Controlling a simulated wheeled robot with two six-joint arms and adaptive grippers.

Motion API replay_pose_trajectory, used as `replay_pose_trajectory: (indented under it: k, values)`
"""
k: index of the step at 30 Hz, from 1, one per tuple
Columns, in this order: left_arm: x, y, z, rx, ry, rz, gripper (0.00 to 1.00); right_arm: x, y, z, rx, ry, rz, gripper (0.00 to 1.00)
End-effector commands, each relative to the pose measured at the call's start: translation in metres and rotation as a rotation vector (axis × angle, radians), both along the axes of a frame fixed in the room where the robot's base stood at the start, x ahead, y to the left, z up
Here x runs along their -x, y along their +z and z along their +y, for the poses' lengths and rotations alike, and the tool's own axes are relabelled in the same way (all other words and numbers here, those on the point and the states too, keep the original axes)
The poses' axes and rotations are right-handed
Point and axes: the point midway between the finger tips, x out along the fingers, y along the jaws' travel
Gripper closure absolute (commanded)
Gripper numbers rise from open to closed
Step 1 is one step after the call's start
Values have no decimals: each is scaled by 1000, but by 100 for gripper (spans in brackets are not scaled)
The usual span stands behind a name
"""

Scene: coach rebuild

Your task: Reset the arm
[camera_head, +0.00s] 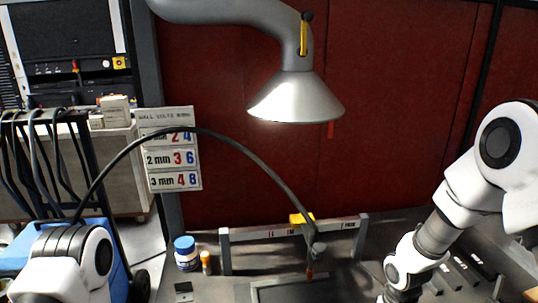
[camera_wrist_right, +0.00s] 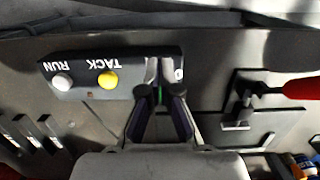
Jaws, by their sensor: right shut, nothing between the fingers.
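My right arm (camera_head: 440,230) comes in from the right in the head view and reaches down to the bench, where its gripper is cut off by the lower edge. In the right wrist view my right gripper (camera_wrist_right: 160,92) is shut and empty. Its fingertips are over the right part of a dark control box (camera_wrist_right: 130,68), close to it; I cannot tell if they touch. The box has a white button (camera_wrist_right: 62,82) by RUN and a yellow button (camera_wrist_right: 107,79) by TACK, lettering upside down. My left arm (camera_head: 75,265) shows at lower left; its gripper is out of view.
A metal fume hood (camera_head: 297,97) hangs above.

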Motion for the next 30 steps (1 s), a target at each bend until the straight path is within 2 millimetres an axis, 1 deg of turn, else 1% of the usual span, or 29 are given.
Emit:
replay_pose_trajectory:
  k: [1, 2, 3, 5, 6, 8, 9, 10, 11, 12, 14, 18, 21, 23, 30]
  values:
    - [0, -5, 0, 0, 0, 0, 15, 24, -29, 2, 5, 7, 77, 100]
    - [0, -6, 0, 0, 0, 0, 15, 40, -44, 4, 6, 9, 126, 100]
    - [0, -9, 0, 0, 0, 0, 15, 64, -65, 7, 6, 6, 188, 100]
    - [0, -11, 0, 0, 0, 0, 15, 101, -96, 15, -4, -4, 258, 100]
    - [0, -13, 0, 0, 0, 0, 15, 125, -114, 20, -14, -13, 290, 100]
    - [0, -16, 0, 0, 0, 0, 15, 160, -140, 29, -27, -31, 320, 100]
    - [0, -18, 0, 0, 0, 0, 15, 183, -155, 35, -36, -47, 327, 100]
    - [0, -19, 0, 0, 0, 0, 15, 200, -166, 39, -39, -62, 325, 100]
    - [0, -20, 0, 0, 0, 0, 15, 215, -175, 42, -41, -76, 312, 100]
    - [0, -21, 0, 0, 0, 0, 15, 226, -182, 45, -40, -93, 277, 100]
    - [0, -21, 0, 0, 0, 0, 15, 231, -187, 46, -34, -112, 204, 100]
    - [0, -20, 0, 0, 0, 0, 15, 205, -185, 41, -12, -137, -2, 100]
    - [0, -20, 0, 0, 0, 0, 15, 186, -186, 39, -6, -135, -96, 100]
    - [0, -20, 0, 0, 0, 0, 15, 182, -186, 38, -8, -130, -116, 100]
    - [0, -20, 0, 0, 0, 0, 15, 181, -186, 38, -9, -127, -116, 100]
